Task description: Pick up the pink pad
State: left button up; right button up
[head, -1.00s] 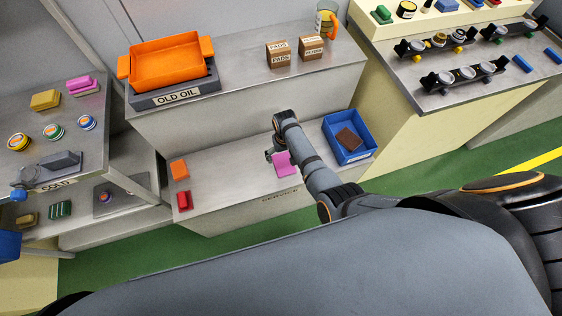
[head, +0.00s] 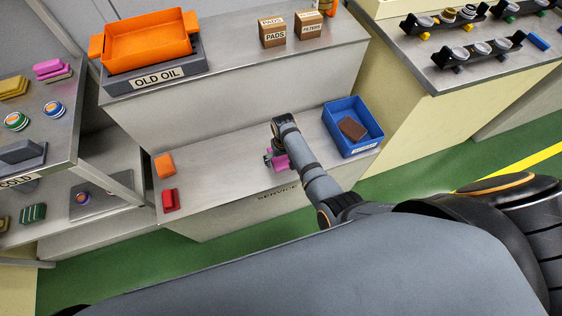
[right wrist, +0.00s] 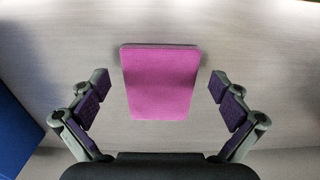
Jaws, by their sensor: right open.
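The pink pad (head: 280,162) lies on the lower metal bench, partly hidden by my right arm in the head view. In the right wrist view the pink pad (right wrist: 160,82) is a flat, slightly tapered block between my open fingers. My right gripper (right wrist: 160,102) is open around it, with a gap on both sides. It touches neither side of the pad. In the head view my right gripper (head: 270,158) is at the pad, its fingers mostly hidden. My left gripper is not in view.
A blue bin (head: 364,113) holding a brown block (head: 352,128) stands right of the arm. An orange block (head: 164,166) and a red block (head: 170,200) lie at the bench's left end. The orange tray (head: 146,42) sits on the higher bench behind. Bare bench (head: 215,168) lies left of the gripper.

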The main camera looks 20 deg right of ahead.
jog(key=shift+f, duration=0.15)
jog(key=c, duration=1)
